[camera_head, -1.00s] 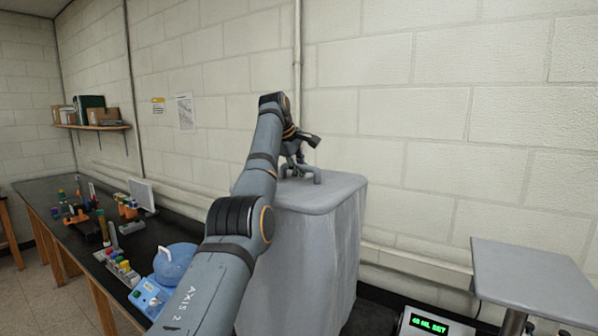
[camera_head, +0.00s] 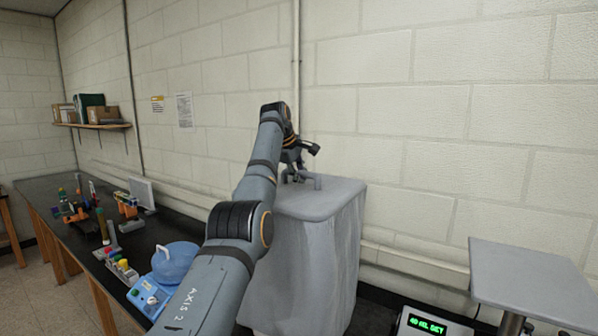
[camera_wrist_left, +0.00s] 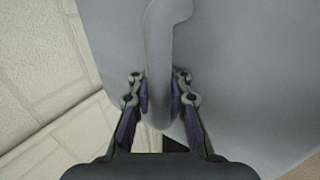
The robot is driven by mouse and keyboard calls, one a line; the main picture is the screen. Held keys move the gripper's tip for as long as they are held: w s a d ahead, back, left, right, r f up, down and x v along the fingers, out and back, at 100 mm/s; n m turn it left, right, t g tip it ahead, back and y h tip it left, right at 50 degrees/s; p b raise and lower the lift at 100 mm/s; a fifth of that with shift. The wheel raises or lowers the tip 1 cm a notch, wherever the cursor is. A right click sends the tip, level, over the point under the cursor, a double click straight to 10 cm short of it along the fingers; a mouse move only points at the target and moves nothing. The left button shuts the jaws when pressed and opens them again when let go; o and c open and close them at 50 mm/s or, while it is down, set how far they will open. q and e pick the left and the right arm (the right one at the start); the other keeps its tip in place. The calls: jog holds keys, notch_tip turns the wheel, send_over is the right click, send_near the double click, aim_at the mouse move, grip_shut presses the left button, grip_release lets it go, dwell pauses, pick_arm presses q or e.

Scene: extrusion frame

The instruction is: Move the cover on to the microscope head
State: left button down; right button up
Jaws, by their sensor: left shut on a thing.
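The cover (camera_head: 325,200) is a tall grey draped hood with a flat top and a bent handle (camera_head: 317,183) on it. It stands against the wall side in the middle of the head view. My left gripper (camera_head: 297,176) is at the top of the cover. In the left wrist view, its fingers (camera_wrist_left: 160,95) are closed on both sides of the grey handle (camera_wrist_left: 161,50). My arm hides part of the cover's left side. I cannot make out the microscope head in either view. My right gripper is out of view.
A black bench (camera_head: 50,187) at left carries a blue device with a domed lid (camera_head: 176,262), bottles and racks. A grey plate on a post (camera_head: 530,277) stands at right, near a green-lit display (camera_head: 428,326). A shelf with boxes (camera_head: 92,125) is on the wall.

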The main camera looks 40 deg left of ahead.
pick_arm(q)
jog(key=shift+d+f, duration=0.1)
jog(key=shift+s+d, duration=0.1)
jog(key=shift+s, duration=0.1)
jog(key=c, duration=1.4)
grip_release()
jog(key=shift+w+a+f, duration=0.1)
jog(key=shift+w+a, duration=0.05)
jog(key=shift+a, duration=0.1)
jog(key=shift+o, duration=1.2)
jog(key=shift+d, duration=0.2)
jog(key=v, duration=1.2)
